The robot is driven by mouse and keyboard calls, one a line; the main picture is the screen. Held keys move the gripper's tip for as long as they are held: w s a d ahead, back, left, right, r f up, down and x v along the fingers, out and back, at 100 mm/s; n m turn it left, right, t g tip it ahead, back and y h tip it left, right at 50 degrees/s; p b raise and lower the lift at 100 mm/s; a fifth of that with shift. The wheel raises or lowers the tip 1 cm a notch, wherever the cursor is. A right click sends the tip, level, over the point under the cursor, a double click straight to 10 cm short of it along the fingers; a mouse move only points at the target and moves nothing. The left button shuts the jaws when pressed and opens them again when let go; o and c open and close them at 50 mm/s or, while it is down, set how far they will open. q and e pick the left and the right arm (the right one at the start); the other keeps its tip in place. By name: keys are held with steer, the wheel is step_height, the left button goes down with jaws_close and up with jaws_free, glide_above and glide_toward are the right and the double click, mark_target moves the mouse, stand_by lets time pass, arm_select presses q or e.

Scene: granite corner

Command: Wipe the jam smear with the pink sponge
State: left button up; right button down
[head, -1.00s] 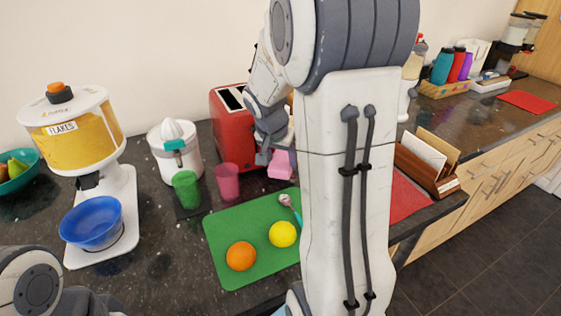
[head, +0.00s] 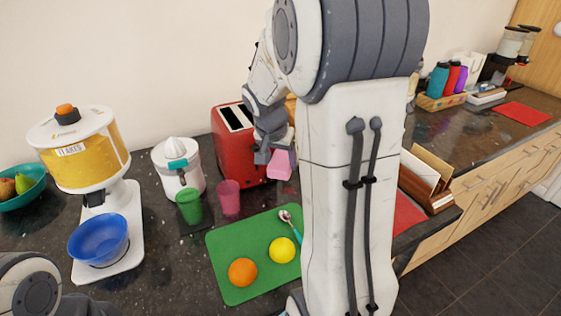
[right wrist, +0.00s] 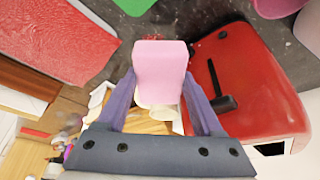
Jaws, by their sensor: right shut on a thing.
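My right gripper (head: 273,152) is shut on the pink sponge (head: 281,165), beside the right side of the red toaster. In the right wrist view the sponge (right wrist: 160,70) sticks out from between the two fingers, above the counter. Whether it touches anything is hard to tell.
The red toaster (head: 229,145), pink cup (head: 229,198) and green cup (head: 189,207) stand left of the sponge. A green mat (head: 225,252) with an orange (head: 242,272), lemon (head: 282,250) and spoon (head: 291,224) lies in front. A letter holder (head: 427,180) stands right of my arm.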

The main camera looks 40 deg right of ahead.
stand_by(0.5)
steer(key=shift+p, duration=0.35)
steer(key=shift+f+y+p, duration=0.5)
steer(key=shift+f+p, duration=0.1)
steer(key=shift+p, duration=0.15)
steer(key=shift+s+f+p, duration=0.1)
steer(key=shift+f+p, duration=0.2)
steer(key=shift+f, duration=0.25)
